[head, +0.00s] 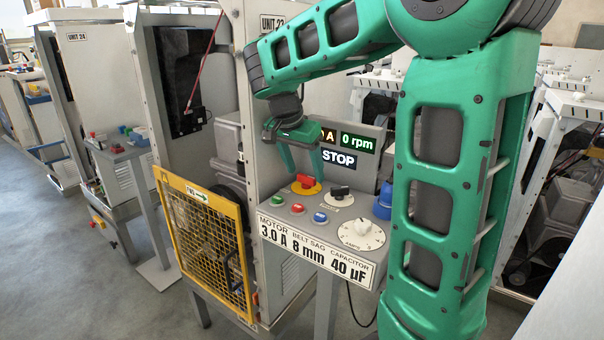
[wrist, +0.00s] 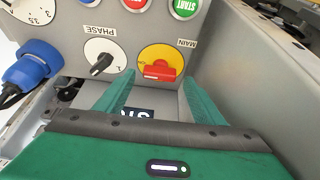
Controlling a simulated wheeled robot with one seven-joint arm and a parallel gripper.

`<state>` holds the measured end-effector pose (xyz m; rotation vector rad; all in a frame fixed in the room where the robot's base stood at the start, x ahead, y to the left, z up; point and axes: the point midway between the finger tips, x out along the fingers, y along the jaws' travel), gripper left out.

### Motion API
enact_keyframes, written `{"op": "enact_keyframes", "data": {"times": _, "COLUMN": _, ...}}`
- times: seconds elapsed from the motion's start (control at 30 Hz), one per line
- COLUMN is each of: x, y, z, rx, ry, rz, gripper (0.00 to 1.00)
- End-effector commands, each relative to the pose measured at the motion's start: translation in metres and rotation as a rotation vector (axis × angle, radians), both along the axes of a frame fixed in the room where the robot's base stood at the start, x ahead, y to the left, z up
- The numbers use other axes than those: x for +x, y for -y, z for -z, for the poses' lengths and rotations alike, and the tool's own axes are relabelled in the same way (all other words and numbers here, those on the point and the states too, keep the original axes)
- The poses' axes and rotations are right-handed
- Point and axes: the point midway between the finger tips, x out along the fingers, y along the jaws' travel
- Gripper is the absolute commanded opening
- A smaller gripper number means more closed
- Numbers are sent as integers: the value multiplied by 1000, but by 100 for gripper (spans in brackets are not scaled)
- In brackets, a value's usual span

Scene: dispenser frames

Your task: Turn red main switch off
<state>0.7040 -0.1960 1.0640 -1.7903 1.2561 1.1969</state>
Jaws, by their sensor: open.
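The red main switch (head: 305,181) is a red handle on a round yellow plate, on the sloped grey control panel. In the wrist view the red main switch (wrist: 157,72) lies crosswise near the "MAIN" label. My gripper (head: 307,172) is open over the switch, with one finger on either side of it in the head view. In the wrist view my gripper (wrist: 158,82) has its fingertips apart, with the switch between and just beyond them. The gap between fingers and handle is hard to judge. Nothing is held.
The black phase switch (head: 340,192) sits close beside it. A display (head: 341,158) behind reads STOP and 0 rpm. A blue plug (head: 384,200) is at right, a yellow mesh guard (head: 206,240) at left.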

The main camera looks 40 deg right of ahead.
Motion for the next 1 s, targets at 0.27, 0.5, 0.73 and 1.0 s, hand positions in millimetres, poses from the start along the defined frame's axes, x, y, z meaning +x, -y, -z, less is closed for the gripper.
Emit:
{"op": "enact_keyframes", "data": {"times": 0.27, "x": 2, "y": 5, "z": 15, "rx": 1, "ry": -1, "rz": -2, "gripper": 62}}
{"op": "enact_keyframes", "data": {"times": 0.5, "x": 2, "y": 5, "z": 15, "rx": 0, "ry": 0, "rz": -2, "gripper": 60}}
{"op": "enact_keyframes", "data": {"times": 0.73, "x": 3, "y": 4, "z": 15, "rx": 0, "ry": 0, "rz": -2, "gripper": 21}}
{"op": "enact_keyframes", "data": {"times": 1.0, "x": 2, "y": 4, "z": 15, "rx": 1, "ry": 2, "rz": -32, "gripper": 21}}
